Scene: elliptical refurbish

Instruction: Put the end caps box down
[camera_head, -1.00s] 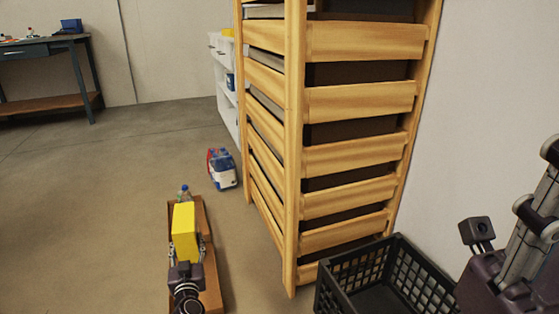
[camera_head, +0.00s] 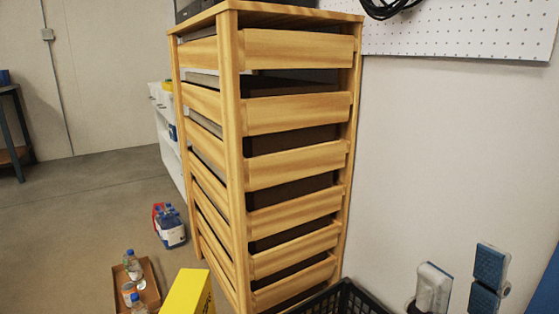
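A bright yellow box (camera_head: 188,292), which I take to be the end caps box, shows at the bottom edge, left of the wooden rack. Its lower part is cut off, so I cannot see what holds or supports it. My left gripper is out of view. My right gripper (camera_head: 462,278) is at the lower right in front of the white wall. Its fingertips look apart with nothing between them; the rest of it is cut off by the bottom edge.
A tall wooden rack (camera_head: 232,150) stands in the middle. A black crate (camera_head: 345,296) is at its foot. A brown tray (camera_head: 151,290) with bottles is left of the yellow box. Blue-capped bottles (camera_head: 172,234) stand on the floor. Open floor lies at the left.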

